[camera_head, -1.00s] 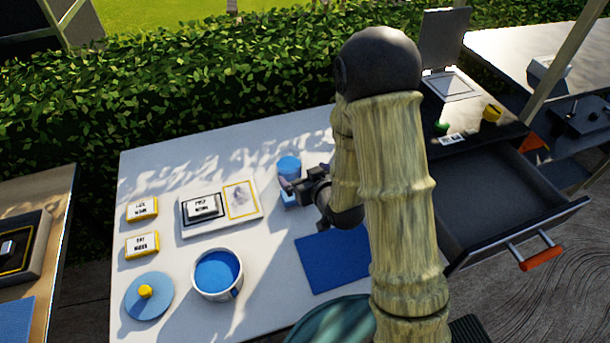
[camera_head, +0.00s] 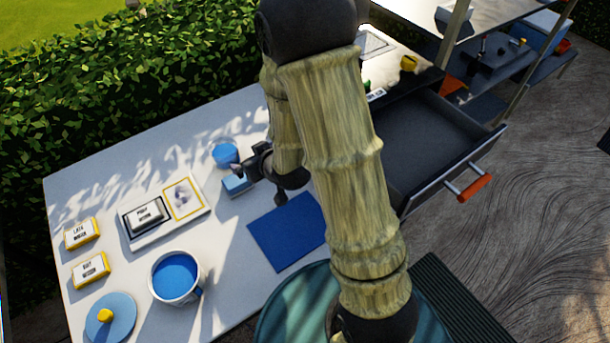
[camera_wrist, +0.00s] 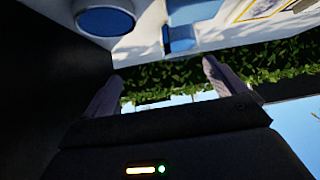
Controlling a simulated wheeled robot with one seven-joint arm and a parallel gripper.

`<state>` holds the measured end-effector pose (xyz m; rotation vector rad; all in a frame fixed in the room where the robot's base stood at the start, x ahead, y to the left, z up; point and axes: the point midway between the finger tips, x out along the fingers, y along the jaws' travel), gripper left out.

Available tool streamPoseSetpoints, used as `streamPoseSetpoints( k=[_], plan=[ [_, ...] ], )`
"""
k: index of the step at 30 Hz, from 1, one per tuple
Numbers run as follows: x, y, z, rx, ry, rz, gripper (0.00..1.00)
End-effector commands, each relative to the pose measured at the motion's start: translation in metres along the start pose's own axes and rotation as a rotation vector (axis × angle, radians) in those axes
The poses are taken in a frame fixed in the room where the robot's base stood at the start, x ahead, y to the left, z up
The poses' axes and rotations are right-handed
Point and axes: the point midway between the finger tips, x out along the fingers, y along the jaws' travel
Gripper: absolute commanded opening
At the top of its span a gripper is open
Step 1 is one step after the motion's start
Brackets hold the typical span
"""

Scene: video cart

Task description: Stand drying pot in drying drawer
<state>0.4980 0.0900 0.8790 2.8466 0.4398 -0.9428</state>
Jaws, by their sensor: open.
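The drying drawer (camera_head: 425,140) is a dark, empty tray with an orange handle, pulled open at the right in the head view. A small blue pot (camera_head: 225,153) stands on the white table, with a blue block (camera_head: 238,184) just in front of it. A larger white pot with a blue inside (camera_head: 176,277) stands nearer the front. No label shows which one is the drying pot. My gripper (camera_head: 254,178) is open and empty, beside the blue block. In the wrist view a blue round thing (camera_wrist: 105,20) and a blue block (camera_wrist: 180,38) lie beyond the parted fingers (camera_wrist: 162,72).
On the table (camera_head: 80,185) are a blue mat (camera_head: 287,232), a blue lid with a yellow knob (camera_head: 108,318), yellow-edged labels (camera_head: 90,268) and a framed tray (camera_head: 183,197). My arm hides part of the table and the drawer's left side. A hedge (camera_head: 130,80) runs behind.

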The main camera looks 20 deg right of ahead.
Motion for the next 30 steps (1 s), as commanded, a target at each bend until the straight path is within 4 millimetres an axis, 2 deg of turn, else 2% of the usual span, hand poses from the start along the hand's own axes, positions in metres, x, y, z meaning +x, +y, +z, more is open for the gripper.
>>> streamPoseSetpoints(
  k=[3, 9, 18, 21, 24, 30],
  plan=[
    [-0.021, 0.018, 0.003, 0.029, -0.111, 0.051, 0.96],
    [-0.065, 0.038, 0.018, 0.098, -0.315, 0.116, 0.96],
    [-0.148, 0.045, 0.044, 0.233, -0.603, 0.163, 0.96],
    [-0.166, 0.042, 0.050, 0.262, -0.664, 0.164, 0.96],
    [-0.173, 0.041, 0.052, 0.274, -0.692, 0.163, 0.96],
    [-0.174, 0.040, 0.053, 0.275, -0.696, 0.163, 0.96]
  ],
)
